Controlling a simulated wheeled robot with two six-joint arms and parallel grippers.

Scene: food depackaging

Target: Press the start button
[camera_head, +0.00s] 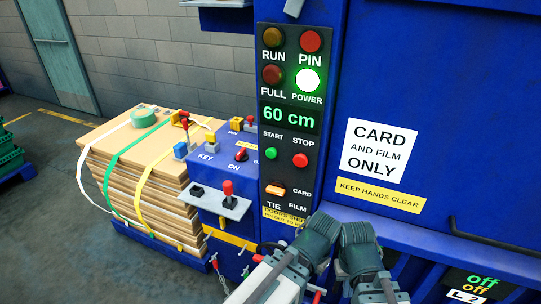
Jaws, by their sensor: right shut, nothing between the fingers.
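The green start button (271,153) is on the black control panel (285,205) of the blue machine, under the label START. The red stop button (300,160) is to its right. My right gripper (339,232) is shut and empty, with its grey fingertips at the panel's lower right. It is below and to the right of the start button and apart from it in the picture. The start button is in full view. My left gripper is not in view.
A display (288,117) reads 60 cm, and the green POWER lamp (308,80) is lit. An orange switch (275,189) sits below the buttons. A blue box with a red-knobbed lever (228,188) stands out left of the panel, beside strapped cardboard (150,160).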

